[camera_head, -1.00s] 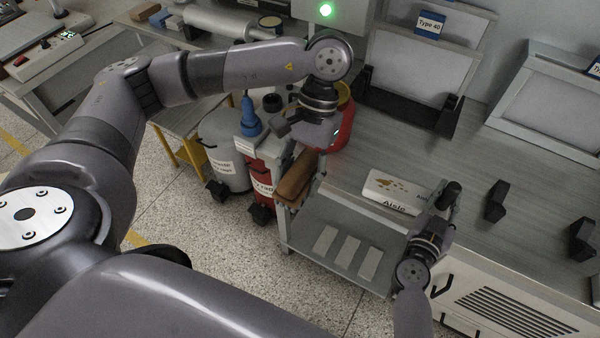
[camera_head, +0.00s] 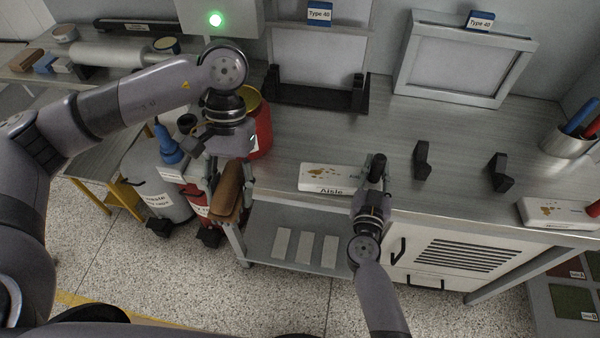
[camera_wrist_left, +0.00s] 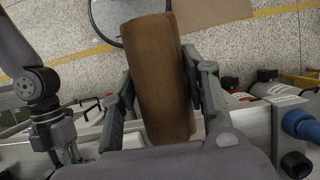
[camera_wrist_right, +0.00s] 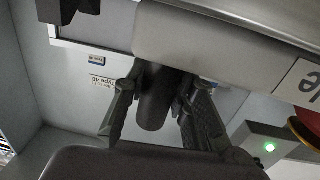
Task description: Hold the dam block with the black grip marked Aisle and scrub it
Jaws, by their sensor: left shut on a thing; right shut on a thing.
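The dam block marked Aisle (camera_head: 322,178) is white with brown marks on top and sits at the front edge of the bench; its pale side also shows in the right wrist view (camera_wrist_right: 205,38). My right gripper (camera_head: 374,170) is shut on the black grip (camera_wrist_right: 153,100) at the block's right end. My left gripper (camera_head: 226,172) is shut on a brown scrubbing block (camera_wrist_left: 158,80), which it holds to the left of the bench, apart from the dam block. The scrubbing block also shows in the head view (camera_head: 228,190).
Another white block (camera_head: 556,213) lies at the right end of the bench. Two black brackets (camera_head: 422,160) (camera_head: 501,172) stand between. A red container (camera_head: 262,135) and a blue-topped bottle (camera_head: 166,145) are near my left gripper. A lower shelf (camera_head: 268,220) lies under the bench.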

